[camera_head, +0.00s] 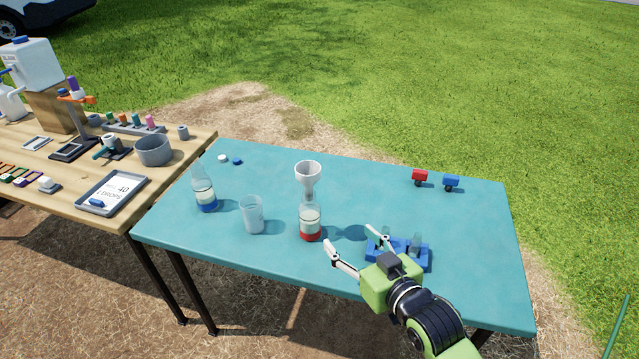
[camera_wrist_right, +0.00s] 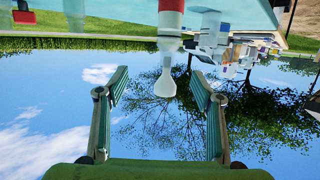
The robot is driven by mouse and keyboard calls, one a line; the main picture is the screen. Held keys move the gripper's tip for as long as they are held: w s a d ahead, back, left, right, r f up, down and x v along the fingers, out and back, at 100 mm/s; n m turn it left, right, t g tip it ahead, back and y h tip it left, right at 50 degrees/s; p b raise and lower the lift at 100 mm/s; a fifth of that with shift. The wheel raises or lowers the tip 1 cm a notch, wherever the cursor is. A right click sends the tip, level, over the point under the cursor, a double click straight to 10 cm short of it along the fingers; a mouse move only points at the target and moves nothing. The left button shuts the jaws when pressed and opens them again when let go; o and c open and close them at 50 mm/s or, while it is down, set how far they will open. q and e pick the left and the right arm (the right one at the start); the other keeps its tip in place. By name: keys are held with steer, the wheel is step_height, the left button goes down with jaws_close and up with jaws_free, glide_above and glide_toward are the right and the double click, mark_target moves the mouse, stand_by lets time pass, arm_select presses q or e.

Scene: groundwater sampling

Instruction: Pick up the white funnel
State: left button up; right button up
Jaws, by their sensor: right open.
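The white funnel (camera_head: 308,172) stands upright, wide end up, in the neck of a clear bottle with a red base (camera_head: 310,226) on the teal table. My right gripper (camera_head: 349,238) is open and empty, to the right of and nearer than this bottle in the head view. In the right wrist view, which is upside down, the funnel (camera_wrist_right: 165,84) shows between the two spread fingers, apart from both. The red-based bottle (camera_wrist_right: 171,22) is above it there. My left gripper is not in view.
A blue-based bottle (camera_head: 205,195) and a clear cup (camera_head: 252,214) stand left of the funnel. A blue rack (camera_head: 412,262) is partly behind my right gripper. Small red (camera_head: 420,175) and blue (camera_head: 451,181) items sit at the back right. A cluttered wooden table (camera_head: 182,155) adjoins at left.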

steer(key=w+a+r+n+t+y, duration=0.1)
steer(key=w+a+r+t+y, duration=0.2)
steer(key=r, duration=0.4)
glide_toward(302, 163)
steer(key=shift+w+a+r+g+h+p, duration=0.1)
steer(key=shift+w+a+g+h+p, duration=0.1)
steer(key=shift+w, duration=0.4)
steer(key=shift+w+a+g+h+p, duration=0.1)
steer(key=shift+w+a+g+p, duration=0.1)
steer(key=shift+w, duration=0.35)
steer(key=shift+p+x, duration=0.45)
steer(key=shift+x, duration=2.15)
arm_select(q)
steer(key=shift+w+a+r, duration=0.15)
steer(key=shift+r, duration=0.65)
arm_select(e)
steer(key=shift+a+r, duration=0.1)
steer(key=shift+r, duration=0.05)
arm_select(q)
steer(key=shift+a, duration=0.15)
arm_select(e)
steer(key=c, duration=1)
